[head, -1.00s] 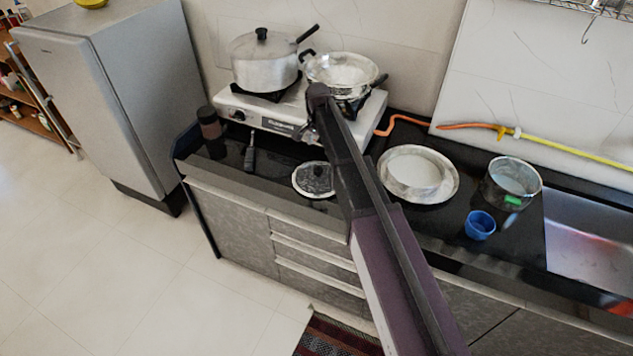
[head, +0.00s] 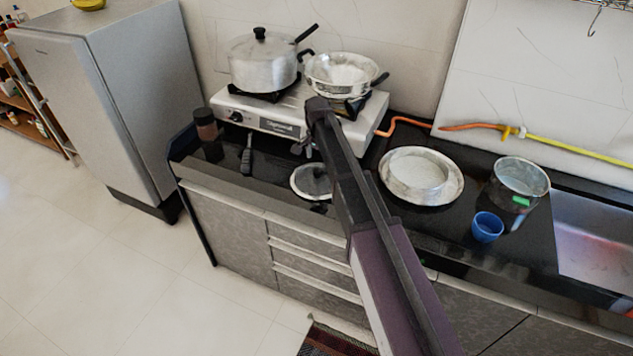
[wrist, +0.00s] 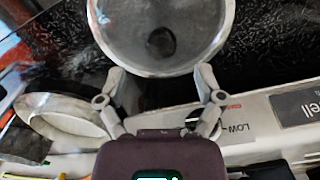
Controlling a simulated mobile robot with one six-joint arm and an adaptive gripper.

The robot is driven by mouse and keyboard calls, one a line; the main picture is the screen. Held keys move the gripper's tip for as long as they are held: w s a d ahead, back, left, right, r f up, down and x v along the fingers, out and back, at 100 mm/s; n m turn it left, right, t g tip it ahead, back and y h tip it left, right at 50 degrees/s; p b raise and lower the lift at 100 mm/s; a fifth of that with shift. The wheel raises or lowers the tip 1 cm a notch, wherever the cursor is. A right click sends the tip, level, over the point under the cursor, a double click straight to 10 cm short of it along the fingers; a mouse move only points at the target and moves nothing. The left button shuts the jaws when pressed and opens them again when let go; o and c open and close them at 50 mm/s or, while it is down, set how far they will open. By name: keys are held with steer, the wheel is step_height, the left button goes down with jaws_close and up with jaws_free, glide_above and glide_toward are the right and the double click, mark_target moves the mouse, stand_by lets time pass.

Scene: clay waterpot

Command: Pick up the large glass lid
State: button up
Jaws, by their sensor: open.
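The large glass lid (head: 308,184) lies on the black counter in front of the stove, a round clear disc with a metal rim, partly hidden by my arm in the head view. In the wrist view the lid (wrist: 190,55) fills the top middle, with its dark round knob (wrist: 160,42) near its centre. My gripper (wrist: 158,72) is open and empty. Its two fingertips are spread at the lid's near rim, one on each side of the picture's middle. I cannot tell whether they touch the rim. In the head view my gripper is mostly hidden behind my arm.
The white stove (head: 270,122) stands behind the lid, bearing a lidded pot (head: 262,65) and a pan (head: 342,70). A steel plate (head: 420,177), a metal pot (head: 518,180) and a blue cup (head: 487,227) are to the right. A dark jar (head: 207,130) stands left.

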mark_target(317, 170)
stand_by(0.3)
steer(key=shift+a+f+b, duration=0.15)
steer(key=shift+f+b, duration=2.45)
steer(key=shift+c, duration=0.2)
jaws_close()
